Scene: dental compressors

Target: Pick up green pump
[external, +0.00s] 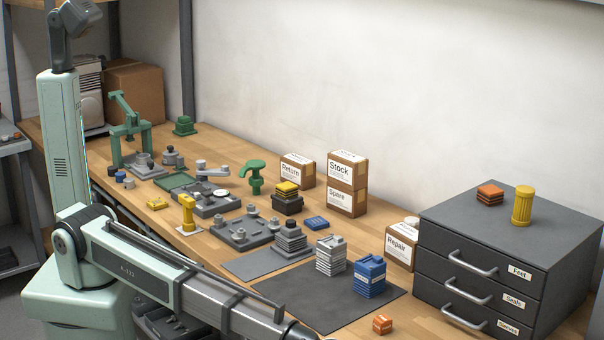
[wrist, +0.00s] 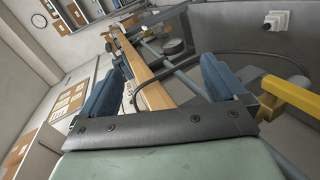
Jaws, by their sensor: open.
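A green object with a curved top and a stem, which looks like a pump (external: 255,176), stands upright near the middle of the workbench in the external view. A smaller green block-like piece (external: 184,126) sits at the back of the bench, and a green press-like frame (external: 130,133) stands at the back left. I cannot tell for certain which one is called the green pump. My gripper (wrist: 161,70) shows in the wrist view with its two blue fingers spread and nothing between them. In the external view my arm runs out at the bottom edge, so the gripper is hidden there. No green pump shows in the wrist view.
Grey metal parts (external: 242,233), a yellow tool (external: 187,213) and labelled boxes (external: 346,171) crowd the bench. A grey drawer cabinet (external: 500,238) stands at the right with a yellow cylinder (external: 522,206) on top. A dark mat (external: 330,311) lies in front, partly bare.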

